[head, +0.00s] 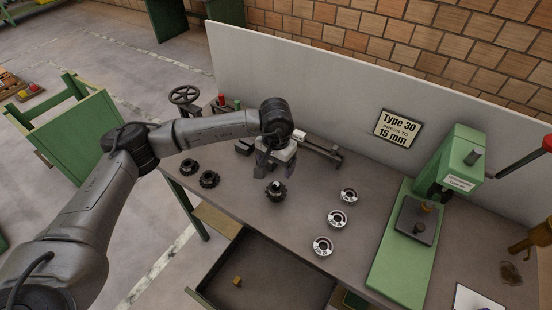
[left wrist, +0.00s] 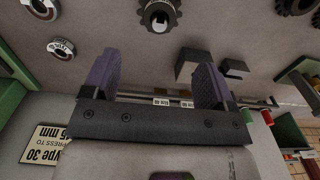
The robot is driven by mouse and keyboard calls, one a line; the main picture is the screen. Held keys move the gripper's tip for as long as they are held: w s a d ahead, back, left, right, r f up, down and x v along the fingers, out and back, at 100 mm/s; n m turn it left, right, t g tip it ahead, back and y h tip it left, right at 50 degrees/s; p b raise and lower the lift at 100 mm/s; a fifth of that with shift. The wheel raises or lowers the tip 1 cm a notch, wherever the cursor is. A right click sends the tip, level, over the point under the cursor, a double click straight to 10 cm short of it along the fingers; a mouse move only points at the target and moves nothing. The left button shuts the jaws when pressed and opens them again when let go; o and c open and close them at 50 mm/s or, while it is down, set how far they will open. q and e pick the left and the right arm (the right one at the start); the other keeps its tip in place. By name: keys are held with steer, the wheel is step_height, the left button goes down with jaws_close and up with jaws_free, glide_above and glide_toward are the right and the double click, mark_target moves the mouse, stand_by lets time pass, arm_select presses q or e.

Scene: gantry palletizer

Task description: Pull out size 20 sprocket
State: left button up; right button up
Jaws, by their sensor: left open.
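Three dark toothed sprockets are on the workbench in the head view: one (head: 276,191) just below my left gripper, and two, a left one (head: 190,168) and another (head: 209,180), further left. I cannot read a size on any of them. The nearest one, with a light centre, shows at the top of the left wrist view (left wrist: 159,14), beyond the fingertips. My left gripper (head: 272,167) is above the bench with its purple fingers (left wrist: 156,68) spread and nothing between them. My right gripper is not in view.
Three silver rings (head: 337,219) lie right of the near sprocket. A green press (head: 400,245) stands further right. A sign (head: 397,129) reads "Type 30 press to 15 mm". A rail with small white tags (head: 318,147) lies behind the gripper. An open drawer (head: 270,275) juts out in front.

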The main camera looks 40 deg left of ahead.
mark_target(276, 184)
arm_select(q)
step_height(276, 184, down, 12)
steer(key=shift+r, duration=0.1)
stand_by(0.4)
steer(key=c, duration=1)
steer(key=shift+c, duration=0.5)
steer(key=shift+r, duration=0.2)
steer(key=shift+r+p, duration=0.8)
steer(key=shift+r, duration=0.6)
steer(key=shift+r+p, duration=0.65)
steer(key=shift+r, duration=1)
